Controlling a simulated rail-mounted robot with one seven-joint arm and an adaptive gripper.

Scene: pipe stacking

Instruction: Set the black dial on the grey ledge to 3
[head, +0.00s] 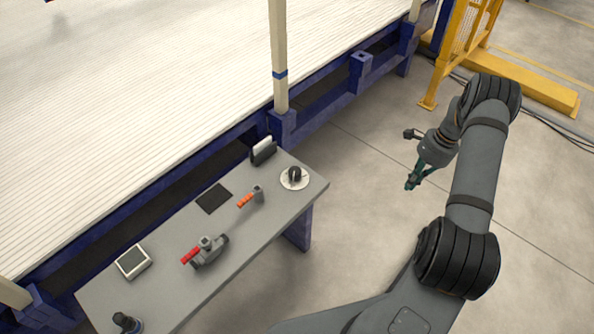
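The black dial (295,173) stands on a round white plate (292,184) near the right end of the grey ledge (273,225). Its pointer and the numbers on the plate are too small to read. My gripper (412,183) hangs over the floor to the right of the ledge, well apart from the dial. It is small and seen at an angle, so I cannot tell whether its fingers are open or shut. I see nothing held in it.
A valve with a red handle (206,251), an orange-handled tool (250,197), a black pad (214,198), a boxy gauge (133,262) and a black holder (263,151) are on the ledge. A cream post (279,60) rises behind it. Open floor lies right of the ledge.

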